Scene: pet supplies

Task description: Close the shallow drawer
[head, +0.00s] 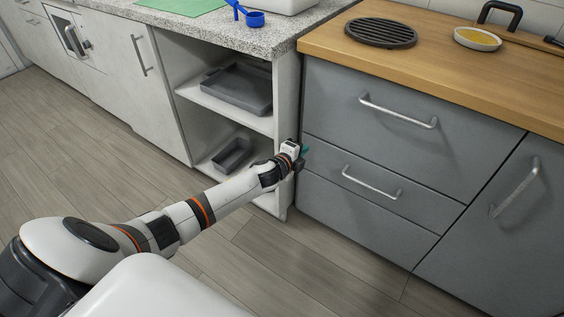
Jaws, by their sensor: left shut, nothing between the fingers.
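The grey cabinet on the right has a shallow drawer (345,163) with a silver bar handle (371,183), between a taller drawer front (345,85) above and another panel (350,215) below. The shallow drawer's front looks flush or nearly flush with the fronts around it; a small gap is hard to tell. My left gripper (304,150) is shut and empty, at the upper left corner of the shallow drawer's front, left of the handle. I cannot tell if its teal tips touch the front. My right gripper is not in view.
A wooden counter (470,75) above holds a black round grate (381,32) and a bowl (477,38). Open shelves with grey trays (238,88) stand left of the drawers. A door with a handle (516,188) is at right. The floor (300,255) in front is clear.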

